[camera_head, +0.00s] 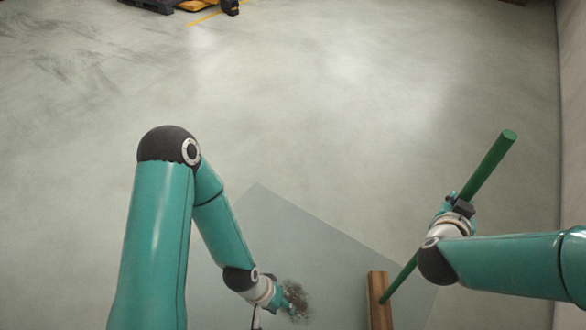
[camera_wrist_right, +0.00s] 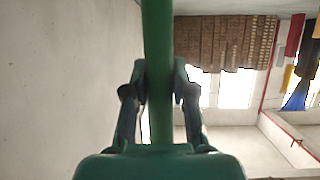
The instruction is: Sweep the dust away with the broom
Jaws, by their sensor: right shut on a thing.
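The broom has a green handle (camera_head: 489,165) and a brown wooden head (camera_head: 379,300). Its handle slants from upper right down to the head near the bottom of the head view. My right gripper (camera_head: 456,208) is shut around the handle, and the handle (camera_wrist_right: 158,60) also runs between its fingers in the right wrist view. A small patch of brown dust (camera_head: 298,297) lies on a grey mat, left of the broom head and apart from it. My left gripper (camera_head: 284,303) points down beside the dust; its fingertips are too small and partly hidden to tell their opening.
The grey square mat (camera_head: 265,215) lies on the pale floor under both grippers. A wall (camera_head: 574,110) runs along the right side. Dark and orange items (camera_head: 190,5) stand far off at the top. The floor between is clear.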

